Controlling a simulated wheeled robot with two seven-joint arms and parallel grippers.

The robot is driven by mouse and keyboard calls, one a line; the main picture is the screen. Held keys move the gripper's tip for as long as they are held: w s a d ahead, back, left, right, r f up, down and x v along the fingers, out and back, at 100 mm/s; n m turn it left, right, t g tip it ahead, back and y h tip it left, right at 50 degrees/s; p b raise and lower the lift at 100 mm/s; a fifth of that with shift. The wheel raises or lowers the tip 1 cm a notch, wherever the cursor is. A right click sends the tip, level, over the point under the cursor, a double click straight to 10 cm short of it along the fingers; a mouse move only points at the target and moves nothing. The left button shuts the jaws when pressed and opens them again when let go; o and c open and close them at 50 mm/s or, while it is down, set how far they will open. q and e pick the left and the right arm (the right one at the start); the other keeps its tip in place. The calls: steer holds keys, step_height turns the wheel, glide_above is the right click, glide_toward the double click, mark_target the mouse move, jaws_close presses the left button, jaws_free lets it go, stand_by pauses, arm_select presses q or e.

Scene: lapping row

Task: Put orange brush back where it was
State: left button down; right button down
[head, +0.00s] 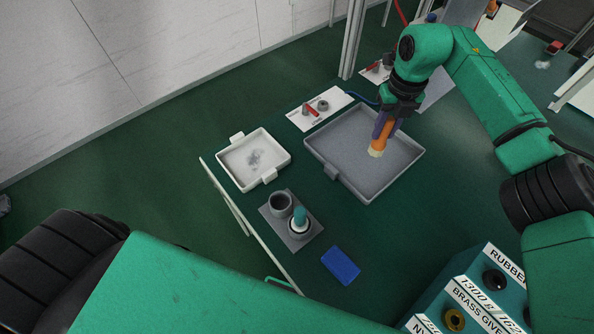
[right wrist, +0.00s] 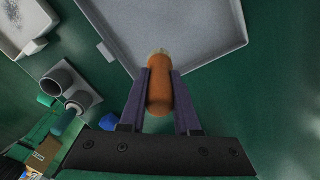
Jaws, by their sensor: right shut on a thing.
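The orange brush (head: 378,145) is in my right gripper (head: 382,128), its pale bristles pointing down over the grey tray (head: 390,188). In the right wrist view, the two purple fingers stand on either side of the brush's orange handle (right wrist: 159,95). I cannot tell whether the bristles touch the tray floor. A grey holder (head: 310,238) with two cups stands left of and nearer than the tray. One cup (head: 281,205) looks empty; the other (head: 299,228) holds a teal brush (head: 299,214). My left gripper is out of view.
A white tray (head: 276,174) with a dark smear stands left of the grey tray. A blue block (head: 341,265) lies near the holder. A white card (head: 300,121) with small items lies behind. A labelled box (head: 470,290) stands at the front right. Green surface between holder and tray is clear.

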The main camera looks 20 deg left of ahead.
steer(key=s+a+r+n+b, duration=0.2)
steer(key=s+a+r, duration=0.2)
steer(key=a, duration=0.2)
steer(key=s+a+r+n+b, duration=0.2)
steer(key=s+a+r+b, duration=0.1)
steer(key=a, duration=0.4)
steer(key=s+a+r+n+b, duration=0.1)
steer(key=s+a+r+n, duration=0.15)
steer(key=s, duration=0.45)
steer(key=s+a+r+n+b, duration=0.2)
steer(key=s+a, duration=0.2)
steer(key=s, duration=0.2)
step_height(320, 180, down, 19)
steer(key=shift+r+p, duration=0.1)
steer(key=shift+p, duration=0.85)
steer(key=shift+f, duration=0.5)
steer(key=c, duration=0.6)
jaws_free()
